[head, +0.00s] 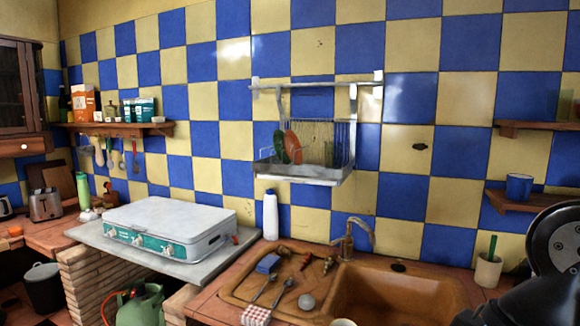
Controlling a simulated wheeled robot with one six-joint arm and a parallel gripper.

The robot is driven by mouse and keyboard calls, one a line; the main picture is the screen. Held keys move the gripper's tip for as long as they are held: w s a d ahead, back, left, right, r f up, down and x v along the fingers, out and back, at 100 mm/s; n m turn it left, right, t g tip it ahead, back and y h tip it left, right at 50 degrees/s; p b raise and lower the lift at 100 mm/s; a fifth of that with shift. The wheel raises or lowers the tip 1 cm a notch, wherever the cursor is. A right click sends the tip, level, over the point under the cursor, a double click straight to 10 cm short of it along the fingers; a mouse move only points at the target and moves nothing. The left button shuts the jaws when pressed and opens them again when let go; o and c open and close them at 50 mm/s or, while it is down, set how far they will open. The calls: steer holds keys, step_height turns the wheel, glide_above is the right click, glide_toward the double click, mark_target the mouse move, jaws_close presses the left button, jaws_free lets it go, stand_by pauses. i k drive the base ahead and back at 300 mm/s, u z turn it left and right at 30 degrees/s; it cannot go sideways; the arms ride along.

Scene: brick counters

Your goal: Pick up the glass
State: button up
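A faint, see-through glass-like shape (565,106) stands on the small upper wooden shelf at the right edge; it blends with the tiles, and I cannot tell surely that it is the glass. A blue mug (519,187) stands upright on the lower right shelf. The pale rim of a cup or similar vessel (343,322) shows at the bottom edge by the sink, mostly cut off. Dark parts of my arm fill the lower right corner and hide what is behind them. My gripper's fingers are not in view.
A brown sink (390,298) with a tap (352,236) is at lower centre, cutlery on its drainboard. A white cup with a green-handled item (488,270) stands right of it. A dish rack (305,170) hangs above. A white stove (170,228) fills the left counter.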

mark_target(332, 150)
steer(key=u, duration=0.55)
steer(key=i, duration=0.45)
steer(key=u, duration=0.7)
steer(key=i, duration=1.35)
steer(key=z, duration=0.6)
